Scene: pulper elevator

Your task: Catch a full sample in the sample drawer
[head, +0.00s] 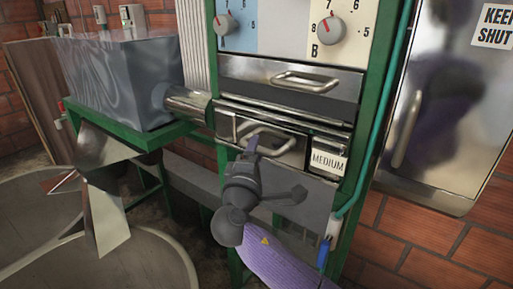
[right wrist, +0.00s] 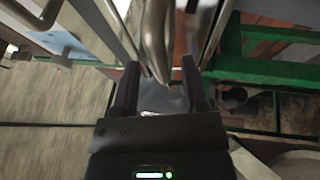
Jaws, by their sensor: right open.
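Two steel drawers sit in the green-framed machine. The upper drawer (head: 250,68) has a bar handle (head: 305,81). The lower drawer (head: 225,125), beside a tag reading MEDIUM (head: 328,159), has a curved bar handle (head: 278,133). No label names either as the sample drawer. My right gripper (head: 252,145) is at the lower drawer's handle. In the right wrist view its two fingers (right wrist: 160,75) are apart, with a shiny metal bar (right wrist: 155,40) showing between and beyond them. Whether they touch the bar is unclear. The drawer's inside is hidden. My left gripper is out of view.
A grey metal box (head: 120,80) with a pipe (head: 187,103) stands at the left, above round vats (head: 120,255) and a bladed paddle (head: 105,215). Two dials (head: 332,30) are above the drawers. A steel cabinet (head: 450,120) stands right, beside a green pipe (head: 382,120).

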